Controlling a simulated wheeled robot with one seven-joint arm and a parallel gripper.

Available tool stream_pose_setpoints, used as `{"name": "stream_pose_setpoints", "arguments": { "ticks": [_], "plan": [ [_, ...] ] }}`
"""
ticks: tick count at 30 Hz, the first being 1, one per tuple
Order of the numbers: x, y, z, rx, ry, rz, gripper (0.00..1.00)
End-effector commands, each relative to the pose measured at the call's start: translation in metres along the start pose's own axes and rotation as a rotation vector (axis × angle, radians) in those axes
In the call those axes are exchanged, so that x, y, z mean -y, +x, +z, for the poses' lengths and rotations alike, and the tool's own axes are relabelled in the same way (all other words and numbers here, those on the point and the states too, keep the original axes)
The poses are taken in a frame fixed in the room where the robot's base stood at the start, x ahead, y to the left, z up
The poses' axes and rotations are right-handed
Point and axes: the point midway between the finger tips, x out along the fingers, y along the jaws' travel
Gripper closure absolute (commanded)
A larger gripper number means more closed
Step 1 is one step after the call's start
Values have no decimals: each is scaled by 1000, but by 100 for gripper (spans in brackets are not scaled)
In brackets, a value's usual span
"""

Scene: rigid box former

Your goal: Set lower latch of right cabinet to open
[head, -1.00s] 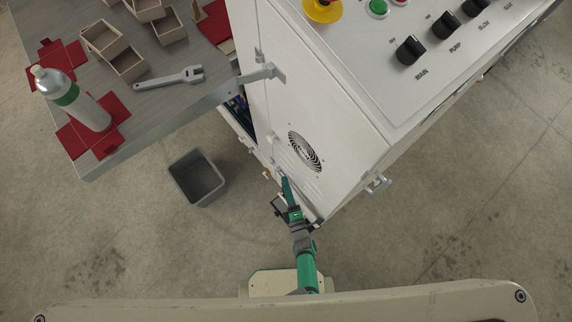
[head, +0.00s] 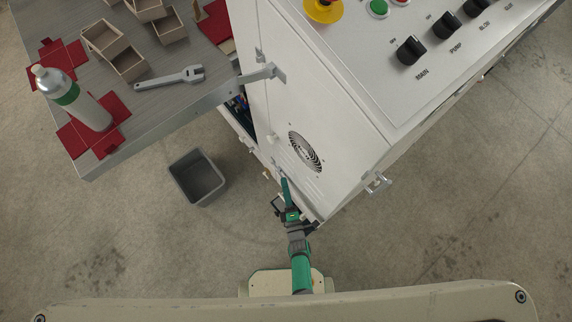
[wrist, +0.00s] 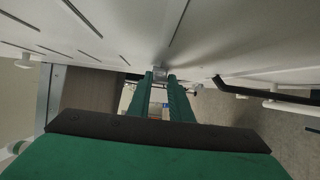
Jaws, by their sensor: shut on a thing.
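The white cabinet (head: 345,135) stands right of centre in the head view, with a round fan grille on its side panel. My gripper (head: 283,180) is at the low part of that panel, left of the near corner. In the wrist view the two green fingers of my gripper (wrist: 159,77) are close together around a small grey metal latch (wrist: 159,70) on the pale panel. The fingers hide much of the latch, so I cannot tell its exact angle. In the head view it is too small to make out.
A grey bin (head: 197,178) stands on the floor left of my arm. The worktable (head: 130,125) at upper left carries a bottle (head: 75,100), a wrench (head: 170,78) and wooden boxes. A metal bracket (head: 262,74) juts from the cabinet. Floor at right is clear.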

Motion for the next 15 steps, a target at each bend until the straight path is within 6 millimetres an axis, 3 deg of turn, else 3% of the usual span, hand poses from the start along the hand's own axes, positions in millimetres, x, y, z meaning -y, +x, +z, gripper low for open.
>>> {"name": "stream_pose_setpoints", "arguments": {
  "ticks": [15],
  "plan": [
    [1,-2,-15,225,3,-1,100]
  ]
}}
